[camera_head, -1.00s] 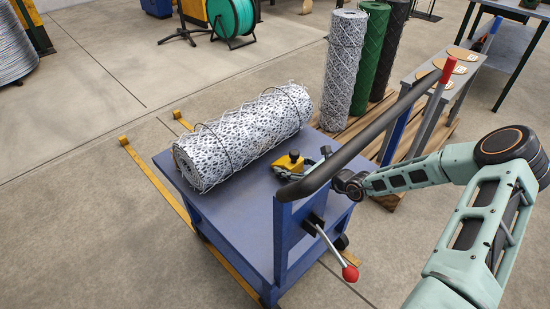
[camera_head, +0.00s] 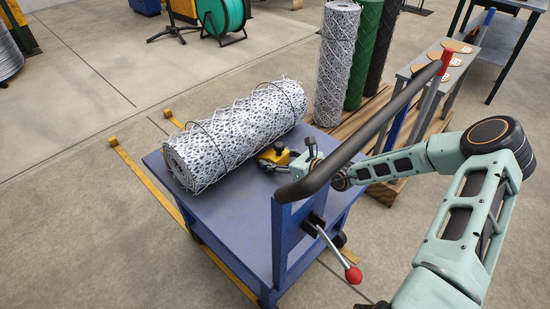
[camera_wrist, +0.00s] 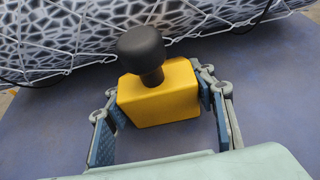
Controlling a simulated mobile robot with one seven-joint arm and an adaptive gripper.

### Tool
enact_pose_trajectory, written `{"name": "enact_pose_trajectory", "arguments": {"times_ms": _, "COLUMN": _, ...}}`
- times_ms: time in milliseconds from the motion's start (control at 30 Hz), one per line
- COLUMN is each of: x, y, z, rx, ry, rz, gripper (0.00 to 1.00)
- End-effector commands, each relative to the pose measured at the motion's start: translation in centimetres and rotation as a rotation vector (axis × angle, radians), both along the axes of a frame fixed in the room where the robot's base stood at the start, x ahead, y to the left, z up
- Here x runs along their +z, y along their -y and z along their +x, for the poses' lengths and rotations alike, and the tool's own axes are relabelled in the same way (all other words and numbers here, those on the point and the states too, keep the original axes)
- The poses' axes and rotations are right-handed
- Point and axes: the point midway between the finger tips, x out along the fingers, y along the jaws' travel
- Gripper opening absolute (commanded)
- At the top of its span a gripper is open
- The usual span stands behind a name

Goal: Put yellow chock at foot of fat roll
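The yellow chock (camera_head: 274,154), a block with a black knob, is at the near side of the fat roll, low over the cart's blue top (camera_head: 222,212). It also shows in the wrist view (camera_wrist: 160,97). The fat roll (camera_head: 228,135) is wire-meshed, white with dark marks, and lies on its side across the cart. In the wrist view the chock overlaps the roll's lower edge; I cannot tell whether they touch. My gripper (camera_wrist: 161,98) has finger pads against both sides of the chock and looks shut on it. The chock's underside is hidden.
The cart's black push bar (camera_head: 365,135) rises between my arm and the cart top. A lever with a red knob (camera_head: 353,275) sticks out in front. Upright mesh rolls (camera_head: 337,65) stand on a pallet behind. The near-left cart top is clear.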

Motion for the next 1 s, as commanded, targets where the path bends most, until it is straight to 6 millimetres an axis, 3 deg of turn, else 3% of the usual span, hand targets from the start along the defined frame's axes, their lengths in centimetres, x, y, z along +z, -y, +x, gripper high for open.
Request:
{"name": "enact_pose_trajectory", "arguments": {"times_ms": 167, "x": 0.0, "y": 0.0, "z": 0.0, "rx": 0.0, "ry": 0.0, "rz": 0.0, "gripper": 0.68}}
{"name": "enact_pose_trajectory", "arguments": {"times_ms": 533, "x": 0.6, "y": 0.4, "z": -0.3, "rx": -0.001, "ry": 0.001, "rz": -0.001, "gripper": 0.68}}
{"name": "enact_pose_trajectory", "arguments": {"times_ms": 1000, "x": 4.2, "y": 6.5, "z": -6.2, "rx": -0.002, "ry": 0.0, "rz": -0.001, "gripper": 0.68}}
